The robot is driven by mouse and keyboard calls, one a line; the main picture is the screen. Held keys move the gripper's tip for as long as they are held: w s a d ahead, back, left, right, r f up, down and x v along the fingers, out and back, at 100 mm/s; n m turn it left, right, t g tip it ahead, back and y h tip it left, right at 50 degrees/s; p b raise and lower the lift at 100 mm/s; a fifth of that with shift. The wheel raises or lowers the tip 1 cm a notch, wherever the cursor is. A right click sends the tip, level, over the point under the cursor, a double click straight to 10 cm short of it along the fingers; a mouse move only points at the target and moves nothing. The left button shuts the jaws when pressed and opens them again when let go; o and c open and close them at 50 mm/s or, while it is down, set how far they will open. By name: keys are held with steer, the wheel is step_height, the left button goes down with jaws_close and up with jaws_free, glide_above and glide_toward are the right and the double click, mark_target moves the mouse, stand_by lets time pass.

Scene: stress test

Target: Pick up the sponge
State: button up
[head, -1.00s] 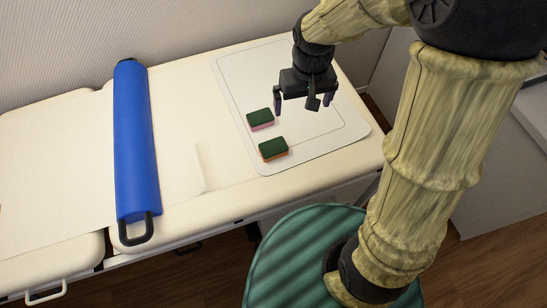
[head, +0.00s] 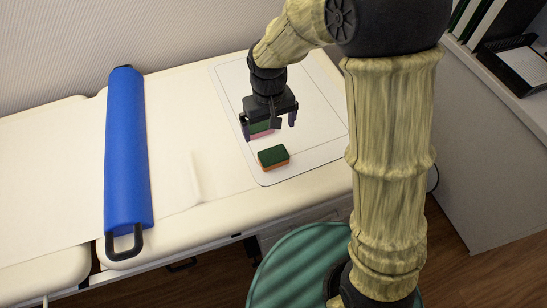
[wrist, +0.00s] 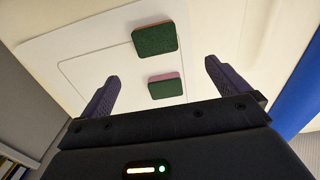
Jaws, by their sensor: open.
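Two sponges lie on a pale board (head: 315,153) on the cream padded table. The nearer sponge (head: 273,157) has a dark green top and orange sides; it also shows in the wrist view (wrist: 155,40). The farther sponge (head: 261,128) has a green top and a pink side, and my gripper partly hides it in the head view. In the wrist view the pink-sided sponge (wrist: 166,86) lies ahead, between the lines of the two fingers. My gripper (head: 268,128) is open and empty, around or just above the pink-sided sponge; exact height is unclear.
A long blue roll (head: 128,160) with a black handle lies across the table to the left. A wall stands behind the table (head: 180,190). A grey cabinet (head: 470,150) with a dark tray (head: 520,62) is at the right. The board's right part is clear.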

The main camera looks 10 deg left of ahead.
steer(key=b, duration=0.1)
glide_above(274, 154)
steer(key=a, duration=0.1)
step_height(274, 154, down, 8)
steer(key=shift+w+f, duration=0.1)
steer(key=f, duration=0.3)
steer(key=d+f+b, duration=0.1)
steer(key=f, duration=0.1)
steer(key=shift+s+a+f, duration=0.1)
steer(key=shift+s+a, duration=0.05)
steer(key=shift+s, duration=0.15)
steer(key=c, duration=1)
